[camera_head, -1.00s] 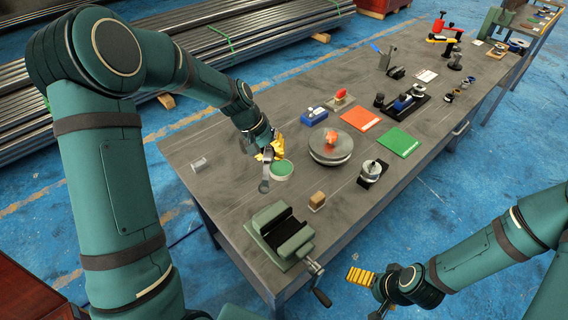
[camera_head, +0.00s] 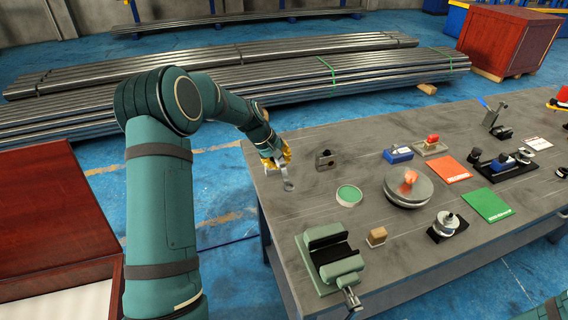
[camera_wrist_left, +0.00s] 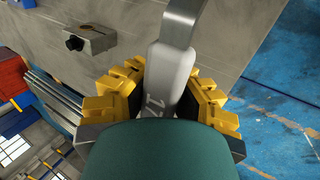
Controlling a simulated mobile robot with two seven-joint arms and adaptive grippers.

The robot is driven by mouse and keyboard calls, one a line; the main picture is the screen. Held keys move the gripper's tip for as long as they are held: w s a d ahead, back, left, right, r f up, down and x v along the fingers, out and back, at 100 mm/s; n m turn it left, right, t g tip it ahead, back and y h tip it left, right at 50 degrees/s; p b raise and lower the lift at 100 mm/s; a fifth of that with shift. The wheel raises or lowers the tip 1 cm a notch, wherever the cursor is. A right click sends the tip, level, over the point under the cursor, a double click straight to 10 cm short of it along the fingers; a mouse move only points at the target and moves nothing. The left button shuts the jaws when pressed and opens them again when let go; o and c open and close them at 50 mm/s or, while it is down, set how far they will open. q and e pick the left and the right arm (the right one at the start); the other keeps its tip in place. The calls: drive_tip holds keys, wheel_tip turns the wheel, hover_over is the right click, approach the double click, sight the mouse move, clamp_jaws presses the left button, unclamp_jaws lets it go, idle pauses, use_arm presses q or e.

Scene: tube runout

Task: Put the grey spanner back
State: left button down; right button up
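The grey spanner (camera_head: 287,178) is in my left gripper (camera_head: 276,160), at the table's left end. In the left wrist view the yellow fingers of the left gripper (camera_wrist_left: 168,86) are shut on both sides of the spanner's handle (camera_wrist_left: 168,70). A number is marked on the handle, and the far end runs out of the top of that view. In the head view its ring-like end points down toward the table; I cannot tell if it touches. My right gripper is out of view.
A holed metal block (camera_head: 325,160) stands just right of the spanner. A green-topped tin (camera_head: 349,195) and a green vise (camera_head: 331,258) are nearer. A turntable (camera_head: 408,187) stands further right. A dark red cabinet (camera_head: 50,215) is at left. Bare table surrounds the spanner.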

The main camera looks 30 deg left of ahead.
sight(283, 185)
use_arm(q)
drive_tip(key=shift+f+b, duration=2.2)
drive_tip(key=shift+f, duration=1.35)
drive_tip(key=shift+f+b, duration=0.55)
drive_tip(key=shift+f, duration=0.25)
drive_tip(key=shift+s+f, duration=0.1)
drive_tip(key=shift+f, duration=0.15)
